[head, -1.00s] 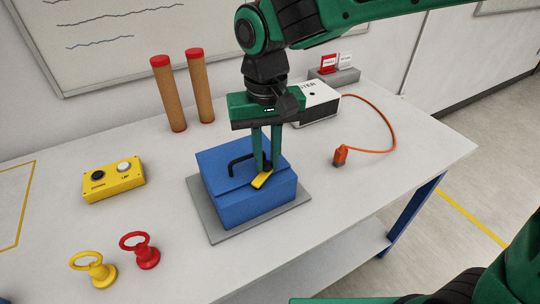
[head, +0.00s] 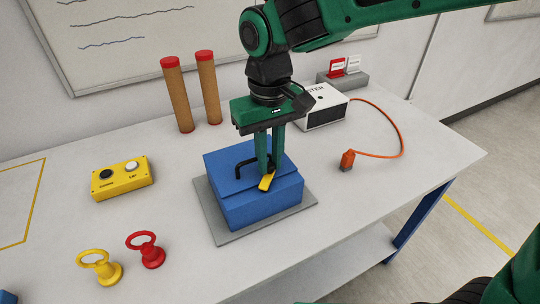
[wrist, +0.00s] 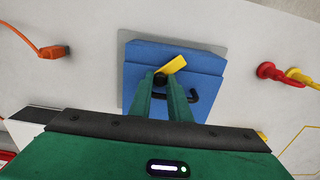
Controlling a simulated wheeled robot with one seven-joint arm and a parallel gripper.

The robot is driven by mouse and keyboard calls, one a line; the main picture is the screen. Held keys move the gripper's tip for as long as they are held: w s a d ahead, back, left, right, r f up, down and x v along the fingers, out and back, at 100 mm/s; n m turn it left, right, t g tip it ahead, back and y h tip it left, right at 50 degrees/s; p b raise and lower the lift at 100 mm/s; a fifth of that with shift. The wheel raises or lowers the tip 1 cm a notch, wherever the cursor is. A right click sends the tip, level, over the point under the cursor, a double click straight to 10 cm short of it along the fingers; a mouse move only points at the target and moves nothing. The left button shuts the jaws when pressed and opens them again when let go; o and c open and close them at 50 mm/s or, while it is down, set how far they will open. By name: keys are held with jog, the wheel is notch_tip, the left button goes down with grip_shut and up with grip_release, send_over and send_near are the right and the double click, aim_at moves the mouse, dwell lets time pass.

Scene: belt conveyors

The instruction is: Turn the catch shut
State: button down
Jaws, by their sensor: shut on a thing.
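The blue box (head: 232,208) sits on a grey plate (head: 225,238) on the bench, its lid down and a black handle (head: 238,162) on top. A yellow catch (head: 266,183) lies at the lid's front edge, at a slant; it also shows in the wrist view (wrist: 174,64). My gripper (head: 269,168) points down over the box. In the wrist view its fingertips (wrist: 159,84) close on the dark knob at the catch's pivot, which they partly hide. The handle lies beside the fingers.
A yellow two-button box (head: 122,180), a yellow ring-pull (head: 98,267) and a red ring-pull (head: 147,250) are at left. Two brown tubes (head: 193,95) stand behind. A white tester box (head: 324,108) with an orange cable and plug (head: 347,160) is at right.

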aim_at(271, 163)
jog(key=c, duration=1.7)
grip_release()
jog(key=shift+o, duration=0.2)
notch_tip(271, 163, up, 11)
jog(key=shift+w+d+f, duration=0.1)
